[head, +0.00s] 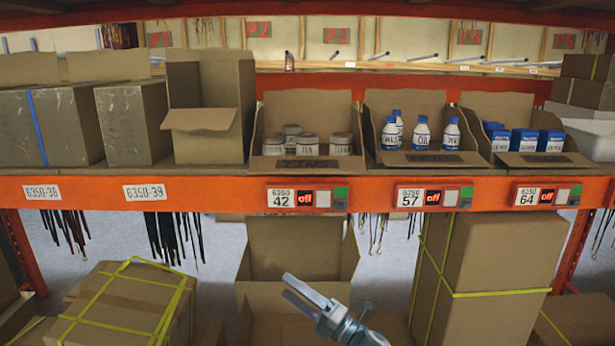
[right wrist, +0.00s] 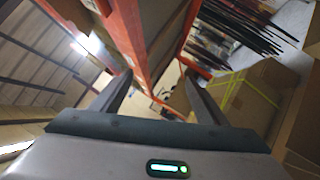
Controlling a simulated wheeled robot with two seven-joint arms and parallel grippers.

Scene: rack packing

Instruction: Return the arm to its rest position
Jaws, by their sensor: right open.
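My right gripper (head: 299,294) is at the bottom middle of the head view, below the orange shelf beam and in front of an open cardboard box on the lower level. Its two fingers are apart with nothing between them. In the right wrist view my right gripper (right wrist: 155,92) also shows its fingers spread and empty, with the orange shelf beam beyond. My left gripper is not in view.
The orange beam (head: 230,190) carries boxes of jars (head: 307,144), bottles (head: 421,133) and blue packs (head: 523,139). Below stand an open carton (head: 295,248) and strapped cartons (head: 130,300) (head: 492,255) on either side. Dark straps (head: 172,237) hang under the beam.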

